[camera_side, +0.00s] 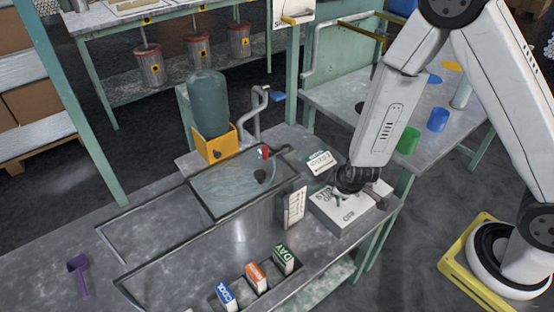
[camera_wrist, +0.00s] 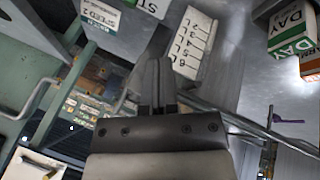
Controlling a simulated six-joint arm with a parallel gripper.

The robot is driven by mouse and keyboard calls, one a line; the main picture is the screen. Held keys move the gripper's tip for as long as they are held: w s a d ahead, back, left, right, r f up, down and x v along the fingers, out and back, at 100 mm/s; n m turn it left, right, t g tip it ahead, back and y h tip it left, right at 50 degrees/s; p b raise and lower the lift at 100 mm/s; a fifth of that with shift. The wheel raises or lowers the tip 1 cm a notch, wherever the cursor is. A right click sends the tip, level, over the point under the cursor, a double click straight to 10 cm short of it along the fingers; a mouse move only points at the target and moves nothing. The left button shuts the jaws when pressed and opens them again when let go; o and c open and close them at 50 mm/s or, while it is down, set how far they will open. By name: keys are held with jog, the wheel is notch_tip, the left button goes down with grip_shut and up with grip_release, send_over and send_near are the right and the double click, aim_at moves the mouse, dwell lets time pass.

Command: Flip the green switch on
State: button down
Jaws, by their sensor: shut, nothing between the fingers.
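A green and white switch block marked DAY (camera_side: 284,260) stands at the right end of a row of blocks near the front of the metal bench. It also shows at the top right of the wrist view (camera_wrist: 290,32). An orange and white block (camera_side: 256,277) and a blue and white block (camera_side: 226,296) stand to its left. My gripper (camera_side: 338,192) is shut and empty over a white labelled box (camera_side: 345,214), behind and to the right of the green switch. In the wrist view my fingers (camera_wrist: 156,75) point up the picture, apart from the green switch.
A water-filled glass tank (camera_side: 235,183) stands left of my gripper, with a white numbered scale (camera_side: 295,206) at its right front corner. A yellow holder (camera_side: 214,145) with a large bottle is behind. A purple scoop (camera_side: 78,275) lies far left.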

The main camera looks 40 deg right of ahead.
jog(key=shift+s+a+r, duration=0.1)
jog(key=shift+a+r, duration=0.1)
jog(key=shift+r, duration=0.5)
jog(key=shift+s+a+r, duration=0.1)
jog(key=shift+a+r, duration=0.05)
jog(key=shift+r, duration=0.55)
jog(key=s+d+r+m+g+y, duration=0.2)
jog(key=s+r+m, duration=0.3)
jog(key=r, duration=0.7)
jog(key=s, duration=0.2)
jog(key=shift+s+m+y, duration=0.3)
jog(key=shift+s, duration=0.05)
